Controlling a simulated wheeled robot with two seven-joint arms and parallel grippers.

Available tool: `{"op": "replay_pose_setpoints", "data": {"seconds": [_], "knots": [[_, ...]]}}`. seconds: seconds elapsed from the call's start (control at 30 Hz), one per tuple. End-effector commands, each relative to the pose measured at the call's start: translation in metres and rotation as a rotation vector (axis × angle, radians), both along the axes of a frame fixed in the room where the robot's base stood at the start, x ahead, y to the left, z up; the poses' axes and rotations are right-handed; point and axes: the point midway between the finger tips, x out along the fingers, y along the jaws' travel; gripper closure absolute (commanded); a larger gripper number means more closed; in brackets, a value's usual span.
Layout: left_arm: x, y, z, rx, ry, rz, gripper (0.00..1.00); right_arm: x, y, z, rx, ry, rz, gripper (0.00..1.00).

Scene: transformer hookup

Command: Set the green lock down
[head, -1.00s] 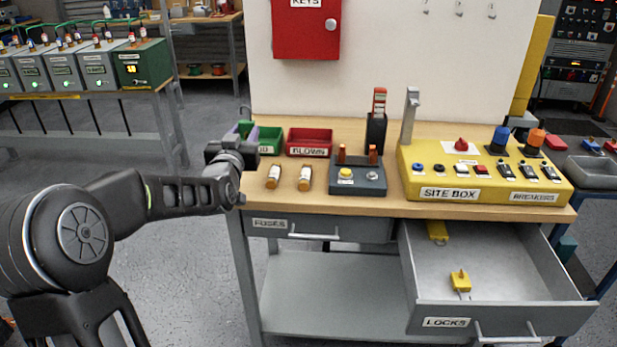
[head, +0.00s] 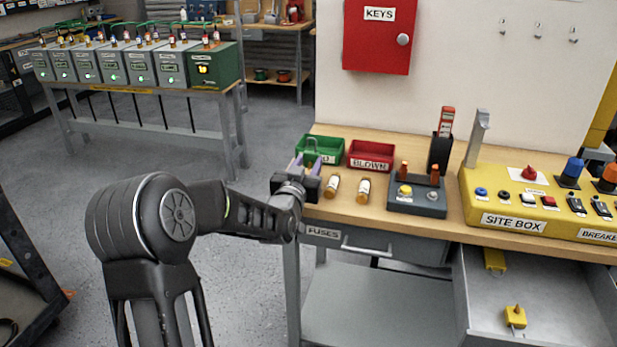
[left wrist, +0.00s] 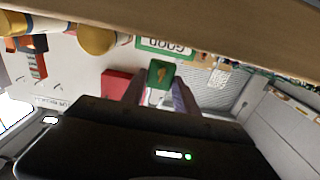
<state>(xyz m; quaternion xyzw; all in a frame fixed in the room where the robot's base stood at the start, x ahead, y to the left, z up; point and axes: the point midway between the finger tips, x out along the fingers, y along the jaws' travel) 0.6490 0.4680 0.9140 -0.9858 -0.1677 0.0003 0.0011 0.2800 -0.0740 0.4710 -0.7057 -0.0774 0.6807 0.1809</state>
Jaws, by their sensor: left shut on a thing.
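My left gripper (head: 307,166) is at the left edge of the workbench, in front of the green bin, with its fingers closed on the green lock. In the left wrist view the green lock (left wrist: 160,73), a small green block with a yellowish mark, sits between the two fingertips of the left gripper (left wrist: 158,88). In the head view the lock's body is mostly hidden by the gripper, and a thin grey loop shows above the fingers. My right gripper is not in view.
The workbench (head: 335,212) holds a green bin (head: 322,144), a red BLOWN bin (head: 371,155), two fuses, a grey box (head: 418,203) with a yellow button and the yellow SITE BOX (head: 515,223). An open drawer (head: 545,290) holds yellow locks. Grey cabinets stand at the back left.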

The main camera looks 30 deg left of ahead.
Motion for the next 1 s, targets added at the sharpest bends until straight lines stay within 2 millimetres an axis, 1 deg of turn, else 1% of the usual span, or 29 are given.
{"op": "replay_pose_setpoints", "data": {"seconds": [0.2, 0.23, 0.3, 0.53, 0.7, 0.73, 0.9, 1.0], "knots": [[0.0, 0.0, -0.03, -0.002, 0.003, 0.0, 1.0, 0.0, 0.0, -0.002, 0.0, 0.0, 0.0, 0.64], [0.0, 0.0, -0.033, -0.002, 0.003, 0.0, 1.0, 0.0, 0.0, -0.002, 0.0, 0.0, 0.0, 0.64], [0.0, 0.0, -0.036, -0.001, 0.001, 0.0, 1.0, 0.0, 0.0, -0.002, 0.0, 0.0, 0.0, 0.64], [0.0, 0.0, -0.036, -0.001, 0.0, 0.0, 1.0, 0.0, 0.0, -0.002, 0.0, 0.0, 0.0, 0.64], [0.0, 0.0, -0.04, 0.0, 0.0, 0.0, 1.0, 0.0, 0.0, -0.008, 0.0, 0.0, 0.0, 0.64], [0.0, 0.0, -0.039, -0.001, 0.001, 0.0, 0.63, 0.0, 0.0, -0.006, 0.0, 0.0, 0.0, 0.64], [0.0, 0.0, -0.039, -0.001, 0.001, 0.0, 0.49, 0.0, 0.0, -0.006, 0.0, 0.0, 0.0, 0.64], [0.0, 0.0, -0.039, -0.001, 0.001, 0.0, 0.43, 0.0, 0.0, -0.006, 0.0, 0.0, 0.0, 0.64]]}}
